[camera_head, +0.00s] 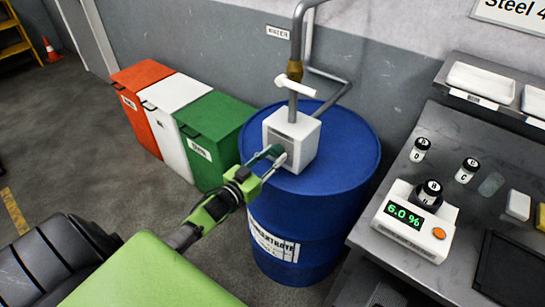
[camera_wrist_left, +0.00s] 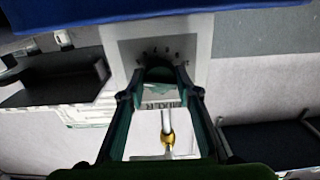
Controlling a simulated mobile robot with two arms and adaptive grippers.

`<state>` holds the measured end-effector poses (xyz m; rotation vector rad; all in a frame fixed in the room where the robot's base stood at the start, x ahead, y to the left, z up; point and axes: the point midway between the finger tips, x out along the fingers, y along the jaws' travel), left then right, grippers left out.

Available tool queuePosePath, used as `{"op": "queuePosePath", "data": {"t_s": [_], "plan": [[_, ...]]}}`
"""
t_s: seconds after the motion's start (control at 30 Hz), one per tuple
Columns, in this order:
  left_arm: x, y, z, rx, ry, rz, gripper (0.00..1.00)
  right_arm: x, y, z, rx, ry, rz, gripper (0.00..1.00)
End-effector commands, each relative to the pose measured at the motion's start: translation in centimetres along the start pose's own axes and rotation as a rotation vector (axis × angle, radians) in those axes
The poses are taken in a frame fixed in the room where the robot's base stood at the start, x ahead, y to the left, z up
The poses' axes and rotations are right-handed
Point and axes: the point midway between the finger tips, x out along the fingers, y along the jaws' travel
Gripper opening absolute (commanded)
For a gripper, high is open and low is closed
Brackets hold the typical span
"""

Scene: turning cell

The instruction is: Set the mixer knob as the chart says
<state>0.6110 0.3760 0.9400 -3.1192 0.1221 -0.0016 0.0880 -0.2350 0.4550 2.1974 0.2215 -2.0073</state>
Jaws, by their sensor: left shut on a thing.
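The white mixer box (camera_head: 305,138) stands on the lid of the blue drum (camera_head: 340,150), under a grey pipe. My left gripper (camera_head: 275,158) reaches to its front face and is shut on the mixer knob, mostly hidden by the fingers. In the left wrist view, the dark knob (camera_wrist_left: 158,73) sits between the fingertips (camera_wrist_left: 160,85), with a scale of small marks around it; its pointer cannot be read. A chart (camera_head: 512,12) on the wall shows only part of its text, "Steel 4". My right gripper is not in view.
A meter (camera_head: 415,222) reading 6.0 % stands on the right bench with a lettered bottle on it; other bottles (camera_head: 467,170) stand behind. Red, white and green bins (camera_head: 215,135) stand left of the drum. A white-handled valve (camera_head: 296,86) sits above the mixer.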

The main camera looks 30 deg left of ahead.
Motion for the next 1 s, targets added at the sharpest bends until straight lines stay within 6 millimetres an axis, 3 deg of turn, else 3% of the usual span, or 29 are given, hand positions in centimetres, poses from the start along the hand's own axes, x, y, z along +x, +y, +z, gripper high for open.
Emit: {"op": "queuePosePath", "data": {"t_s": [0.27, 1.0], "plan": [[0.0, 0.0, 0.1, 0.137, 0.0, 0.0, 0.09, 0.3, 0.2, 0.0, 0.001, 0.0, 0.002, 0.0], [-0.1, -0.1, 0.1, 0.73, -0.001, 0.001, 0.09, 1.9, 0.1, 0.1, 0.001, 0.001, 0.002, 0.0]]}}
